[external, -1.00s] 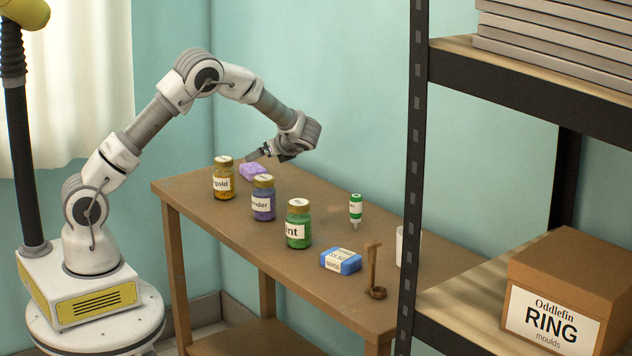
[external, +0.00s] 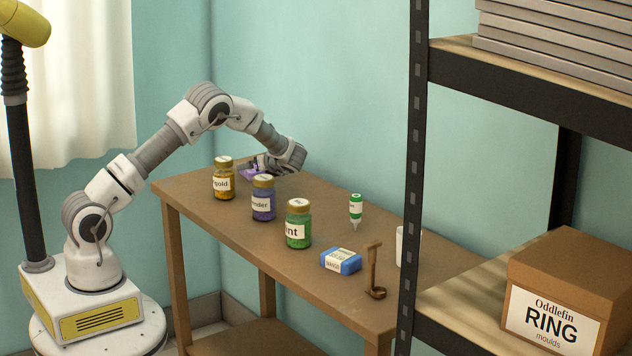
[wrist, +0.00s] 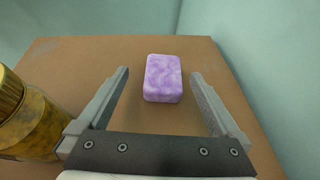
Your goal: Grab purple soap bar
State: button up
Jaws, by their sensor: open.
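The purple soap bar (wrist: 163,78) is a marbled block lying on the wooden table (wrist: 75,60). In the wrist view it sits between the lines of the two fingers, toward and partly beyond their tips. My gripper (wrist: 158,73) is open, with a gap between each finger and the soap.
A gold-lidded yellow jar (wrist: 30,120) stands close left of my gripper in the wrist view. Along the table are a purple jar (external: 263,200), a green jar (external: 298,226), a green-white bottle (external: 355,208) and a blue soap (external: 341,260). The wall is close behind.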

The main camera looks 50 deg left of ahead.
jog(key=x, duration=0.1)
jog(key=b+x, duration=0.1)
jog(key=x, duration=0.1)
jog(key=f+b+x, duration=0.1)
jog(key=x, duration=0.1)
jog(key=shift+w+d, duration=0.1)
jog(key=shift+w, duration=0.15)
jog(key=shift+r, duration=0.1)
jog(key=c, duration=1.5)
